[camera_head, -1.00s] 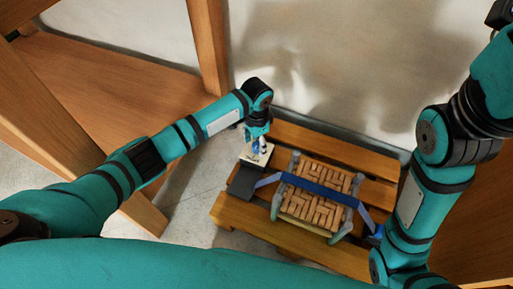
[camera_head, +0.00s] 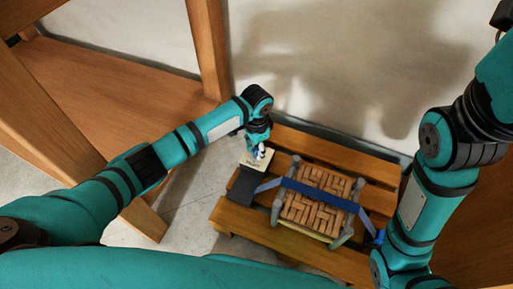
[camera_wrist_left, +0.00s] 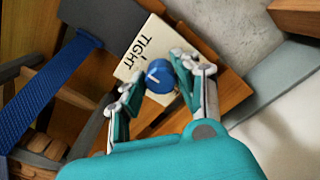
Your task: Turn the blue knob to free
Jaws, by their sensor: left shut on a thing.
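The blue knob (camera_wrist_left: 159,76) has a white pointer line and sits on a cream plate (camera_wrist_left: 130,68) with the word TIGHT. Other lettering on the plate is hidden. In the left wrist view the fingers of my left gripper (camera_wrist_left: 160,82) are on both sides of the knob, shut on it. In the head view my left gripper (camera_head: 259,151) reaches down over the plate at the bench's left end, mostly hiding the knob. My right arm is at the right; its gripper does not show clearly.
A dark block (camera_head: 243,187) adjoins the plate. A blue strap (camera_head: 310,191) runs from it over a woven seat (camera_head: 313,210) with grey legs on a slatted wooden bench (camera_head: 235,217). A wall is behind, and wooden furniture (camera_head: 110,85) stands at left.

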